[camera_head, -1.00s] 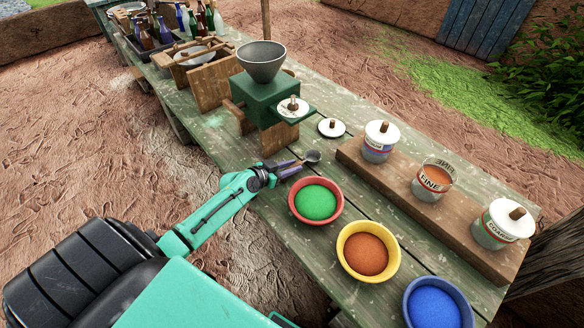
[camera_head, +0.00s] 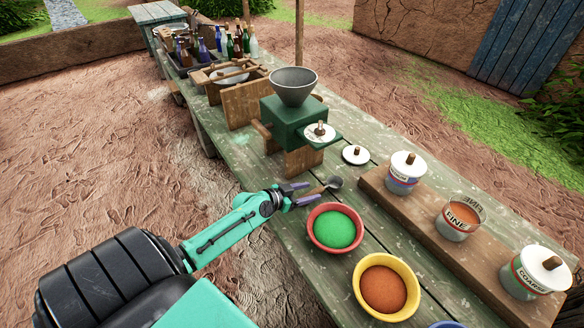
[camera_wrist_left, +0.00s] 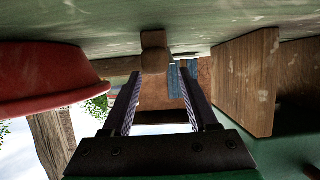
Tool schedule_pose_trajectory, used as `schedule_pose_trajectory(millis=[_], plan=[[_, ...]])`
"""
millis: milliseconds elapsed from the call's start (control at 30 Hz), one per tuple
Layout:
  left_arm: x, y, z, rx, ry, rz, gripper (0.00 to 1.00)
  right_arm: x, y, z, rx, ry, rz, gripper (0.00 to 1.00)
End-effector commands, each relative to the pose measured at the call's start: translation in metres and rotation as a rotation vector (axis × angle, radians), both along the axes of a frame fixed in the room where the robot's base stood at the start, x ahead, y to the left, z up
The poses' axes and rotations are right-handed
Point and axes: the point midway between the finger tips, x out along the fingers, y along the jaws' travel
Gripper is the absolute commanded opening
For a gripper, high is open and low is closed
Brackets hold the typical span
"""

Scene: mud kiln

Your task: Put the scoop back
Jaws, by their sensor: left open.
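The scoop (camera_head: 334,183) has a round metal bowl and a wooden handle. It lies on the green table beside the red bowl of green powder (camera_head: 335,229). My left gripper (camera_head: 307,193) is open at the handle end, low over the table, with nothing gripped. In the left wrist view, which shows the table at the top, the blunt wooden handle end (camera_wrist_left: 155,52) sits just ahead of the open fingers (camera_wrist_left: 160,95), roughly midway between them. The scoop's bowl is hidden there. My right gripper is not in view.
A green grinder with a grey hopper (camera_head: 293,87) stands behind the scoop; its wooden part (camera_wrist_left: 247,80) is close on the wrist view's right. The red bowl (camera_wrist_left: 45,85) is close on its left. A white lid (camera_head: 355,155) and lidded jars (camera_head: 405,172) stand farther right.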

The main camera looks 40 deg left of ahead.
Motion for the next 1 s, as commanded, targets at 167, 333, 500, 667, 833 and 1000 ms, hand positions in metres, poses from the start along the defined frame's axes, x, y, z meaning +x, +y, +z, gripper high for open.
schedule_pose_trajectory(millis=[167,333,500,667,833,1000], plan=[[-0.033,0.011,0.012,0.004,0.002,-0.003,0.59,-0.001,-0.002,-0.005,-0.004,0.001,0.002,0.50],[-0.063,0.020,0.024,0.002,0.002,-0.005,0.59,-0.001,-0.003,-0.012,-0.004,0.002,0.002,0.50],[-0.081,0.027,0.033,0.001,0.002,-0.002,0.59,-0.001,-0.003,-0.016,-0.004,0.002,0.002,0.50],[-0.084,0.028,0.037,0.000,-0.001,-0.002,0.59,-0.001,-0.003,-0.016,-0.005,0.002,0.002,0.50],[-0.084,0.028,0.037,0.000,-0.001,-0.002,0.59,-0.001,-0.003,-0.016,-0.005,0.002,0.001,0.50],[-0.084,0.028,0.037,0.000,-0.001,-0.002,0.59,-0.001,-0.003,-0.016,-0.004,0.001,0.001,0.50]])
